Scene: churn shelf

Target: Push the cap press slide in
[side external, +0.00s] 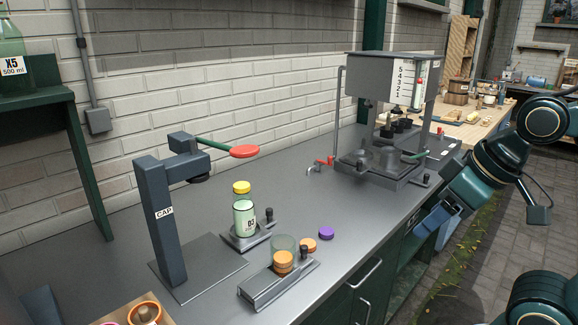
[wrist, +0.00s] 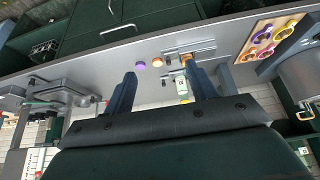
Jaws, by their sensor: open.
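The cap press (side external: 163,215) is a dark post labelled CAP with a red-tipped lever (side external: 243,151) above a flat base plate. A small slide with a black knob (side external: 269,215) sits right of the post, outside the press head. It carries an upright jar (side external: 244,219) marked 05 with a yellow cap (side external: 241,187). The jar also shows in the wrist view (wrist: 182,88). My gripper (wrist: 162,82) is open and empty, apart from both slides.
A filling machine (side external: 392,120) stands at the back right. A tray of coloured rings (wrist: 270,40) shows in the wrist view. The bench between caps and machine is mostly clear.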

